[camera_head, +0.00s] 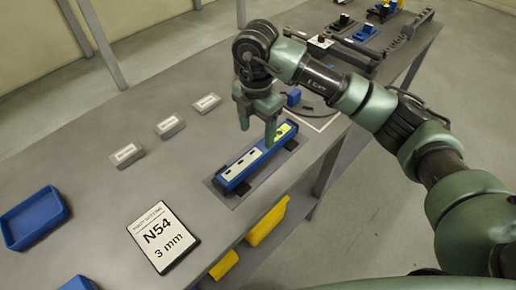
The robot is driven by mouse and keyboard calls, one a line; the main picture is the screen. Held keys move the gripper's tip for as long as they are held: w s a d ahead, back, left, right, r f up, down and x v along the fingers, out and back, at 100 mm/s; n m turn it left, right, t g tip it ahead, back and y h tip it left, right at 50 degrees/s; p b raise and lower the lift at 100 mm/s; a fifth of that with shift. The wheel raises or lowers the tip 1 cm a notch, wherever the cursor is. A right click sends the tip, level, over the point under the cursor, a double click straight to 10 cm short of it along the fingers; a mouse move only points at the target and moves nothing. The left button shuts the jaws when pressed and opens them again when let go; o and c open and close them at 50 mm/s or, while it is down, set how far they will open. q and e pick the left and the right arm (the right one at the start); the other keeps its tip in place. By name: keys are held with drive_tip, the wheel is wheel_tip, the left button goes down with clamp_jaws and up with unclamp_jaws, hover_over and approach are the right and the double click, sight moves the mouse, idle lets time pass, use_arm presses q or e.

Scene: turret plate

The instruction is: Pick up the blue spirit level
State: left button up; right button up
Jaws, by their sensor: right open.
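The blue spirit level (236,175) lies on a dark mat (230,197) on the grey workbench. It is a long bar with white panels and a yellow-green part towards its far right end. My right gripper (257,128) points down over the far half of the level. Its two fingers are apart, one on the far left side of the bar and one at its right end area. I cannot tell whether the fingers touch it. My left gripper does not show.
A blue tray (62,210), an "N54 3 mm" sign (160,236) and several grey label blocks (169,127) stand on the bench. Yellow bins (268,222) sit below its front edge. Tools and fixtures (345,45) occupy the far end.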

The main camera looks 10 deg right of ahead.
sight(259, 150)
drive_tip(key=shift+s+f+p, duration=0.15)
drive_tip(key=shift+f+p, duration=0.2)
drive_tip(key=shift+f, duration=0.6)
drive_tip(key=f, duration=0.1)
drive_tip(key=f+p, duration=0.1)
drive_tip(key=f, duration=0.1)
drive_tip(key=f+p, duration=0.1)
drive_tip(key=shift+w+d+f, duration=0.2)
drive_tip(key=shift+d+f, duration=0.1)
drive_tip(key=shift+f, duration=0.35)
drive_tip(key=shift+r, duration=0.1)
clamp_jaws()
